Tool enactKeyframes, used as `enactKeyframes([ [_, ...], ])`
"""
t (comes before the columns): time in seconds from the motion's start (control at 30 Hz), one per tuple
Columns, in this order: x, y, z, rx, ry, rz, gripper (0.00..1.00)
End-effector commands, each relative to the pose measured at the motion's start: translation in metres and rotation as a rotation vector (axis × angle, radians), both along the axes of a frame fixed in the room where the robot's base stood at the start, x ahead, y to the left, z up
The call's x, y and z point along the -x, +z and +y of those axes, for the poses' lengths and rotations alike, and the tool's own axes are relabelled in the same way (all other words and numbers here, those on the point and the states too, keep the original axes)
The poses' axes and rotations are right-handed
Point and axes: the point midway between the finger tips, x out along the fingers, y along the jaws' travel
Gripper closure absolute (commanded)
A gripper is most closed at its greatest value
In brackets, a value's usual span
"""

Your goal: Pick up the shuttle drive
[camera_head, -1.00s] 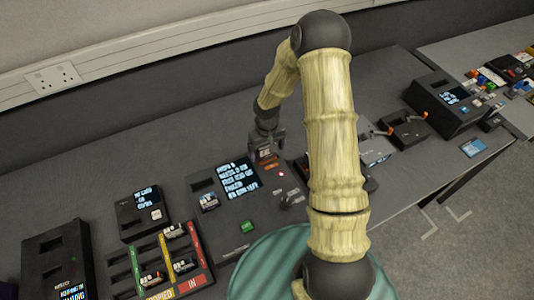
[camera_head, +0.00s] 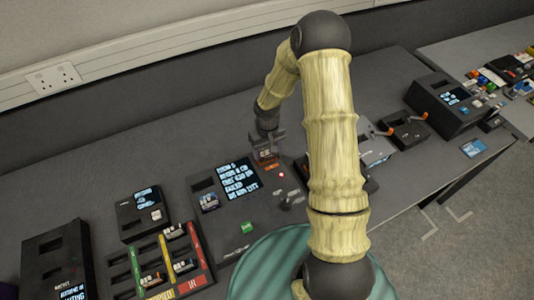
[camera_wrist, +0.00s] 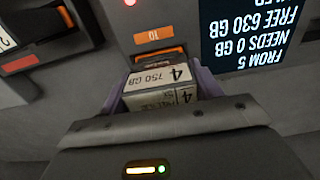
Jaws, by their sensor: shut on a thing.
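My gripper (camera_head: 265,154) is over the back part of the dark console with the lit screen. In the wrist view its purple fingers (camera_wrist: 157,92) are shut on a pale drive (camera_wrist: 160,78) labelled "4" and "750 GB". The drive is beside the orange "TO" label (camera_wrist: 153,36) and an orange strip on the console. I cannot tell whether its lower end is still inside the slot or clear of it. In the head view the drive shows as a small piece below the fingers. No label in view reads "shuttle".
The console screen (camera_head: 238,178) shows text; the wrist view reads "FROM 5, NEEDS 0 GB, FREE 630 GB". Another drive (camera_head: 209,202) sits in the console's left slot. A rack (camera_head: 128,270) with several drives stands at lower left. A box with orange levers (camera_head: 408,130) stands right.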

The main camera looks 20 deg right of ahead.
Motion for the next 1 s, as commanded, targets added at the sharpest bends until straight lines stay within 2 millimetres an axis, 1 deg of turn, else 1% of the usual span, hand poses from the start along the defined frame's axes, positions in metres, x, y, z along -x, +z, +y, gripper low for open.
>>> enactKeyframes([
  [0.13, -0.001, 0.004, 0.0, 0.0, 0.0, -0.002, 0.69],
  [0.27, -0.001, 0.016, -0.001, 0.0, -0.004, -0.004, 0.69],
  [0.37, -0.002, 0.032, -0.001, 0.0, -0.004, -0.006, 0.69],
  [0.6, -0.001, 0.078, 0.0, 0.0, -0.002, -0.005, 0.69],
  [0.7, -0.001, 0.091, 0.0, 0.0, -0.001, -0.004, 0.69],
  [0.8, -0.001, 0.099, 0.0, 0.0, 0.0, -0.002, 0.69],
  [1.0, 0.0, 0.101, 0.0, 0.0, 0.0, -0.001, 0.69],
])
